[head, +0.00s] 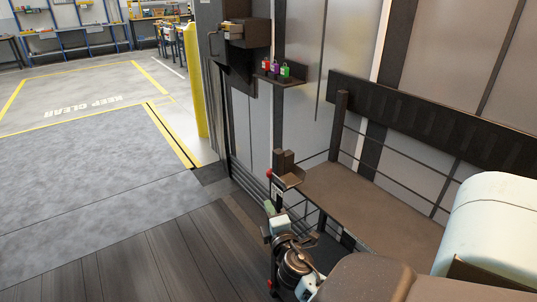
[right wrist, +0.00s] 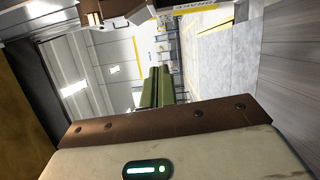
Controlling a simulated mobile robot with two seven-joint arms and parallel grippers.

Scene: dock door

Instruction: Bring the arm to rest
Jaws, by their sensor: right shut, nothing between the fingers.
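My right gripper (head: 269,207) is low in the middle of the head view, at the end of my right arm. Its green fingers are shut and empty. In the right wrist view the shut fingers (right wrist: 158,88) show at the centre, pointing away over a lit, open space. In the head view the gripper is in front of the dark lower wall, just below a small brown post-mounted box (head: 285,170) with a red knob (head: 269,174). I cannot tell whether it touches anything. My left gripper is not in view.
A brown bench top (head: 370,205) stands right of the gripper. A small wall shelf (head: 285,80) holds red, purple and green padlocks. A yellow bollard (head: 195,80) stands by the door edge. The grey floor plate (head: 80,190) at left is clear.

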